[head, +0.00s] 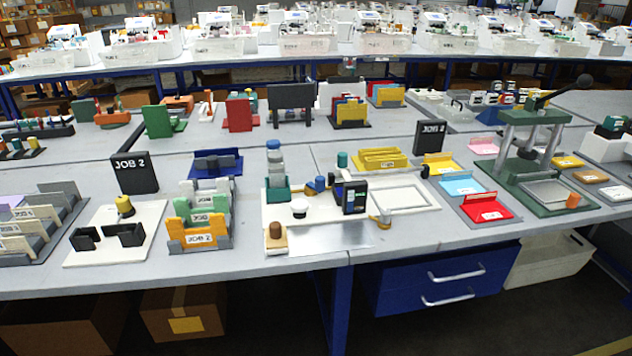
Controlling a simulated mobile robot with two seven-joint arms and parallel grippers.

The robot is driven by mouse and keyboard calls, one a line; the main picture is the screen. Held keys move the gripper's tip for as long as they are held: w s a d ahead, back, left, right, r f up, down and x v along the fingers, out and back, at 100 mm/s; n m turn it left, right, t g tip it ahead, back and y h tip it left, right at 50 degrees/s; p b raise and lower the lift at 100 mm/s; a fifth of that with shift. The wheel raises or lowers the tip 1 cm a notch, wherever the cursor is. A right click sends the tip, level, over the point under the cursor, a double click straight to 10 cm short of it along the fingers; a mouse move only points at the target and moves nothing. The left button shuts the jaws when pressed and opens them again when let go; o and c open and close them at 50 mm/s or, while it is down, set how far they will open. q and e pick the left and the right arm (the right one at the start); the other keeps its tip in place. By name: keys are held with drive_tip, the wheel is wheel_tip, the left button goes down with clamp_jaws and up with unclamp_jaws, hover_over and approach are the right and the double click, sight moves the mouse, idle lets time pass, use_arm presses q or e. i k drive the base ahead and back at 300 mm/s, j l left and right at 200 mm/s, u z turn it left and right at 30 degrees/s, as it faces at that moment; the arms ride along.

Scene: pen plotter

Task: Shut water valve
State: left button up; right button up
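No part marked as a water valve can be made out for certain. On the white base plate (283,226) in the middle of the table stands a small blue fitting (317,184), which may be a valve; its handle position is too small to tell. A yellowish curved part (380,220) lies at the plate's right edge. A dark box with a small display (354,197) stands upright between them. A stack of grey-blue and green pieces (276,172) stands at the plate's back left. Neither of my grippers is in view.
A green lever press (536,150) stands to the right, beside red, blue and yellow trays (486,209). A blue drawer unit (436,281) hangs under the table. The front table strip is clear.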

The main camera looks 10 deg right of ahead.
sight(319, 186)
drive_tip(key=l+u, duration=0.2)
drive_tip(key=u, duration=0.3)
drive_tip(key=l+u, duration=0.25)
drive_tip(key=u, duration=0.25)
drive_tip(key=l+u, duration=0.2)
drive_tip(key=l, duration=0.2)
drive_tip(key=k+l+u, duration=0.1)
drive_tip(key=l+u, duration=0.15)
drive_tip(key=k+l+u, duration=0.1)
drive_tip(key=l, duration=0.35)
drive_tip(key=k+l, duration=0.15)
drive_tip(key=l, duration=0.25)
drive_tip(key=u, duration=0.05)
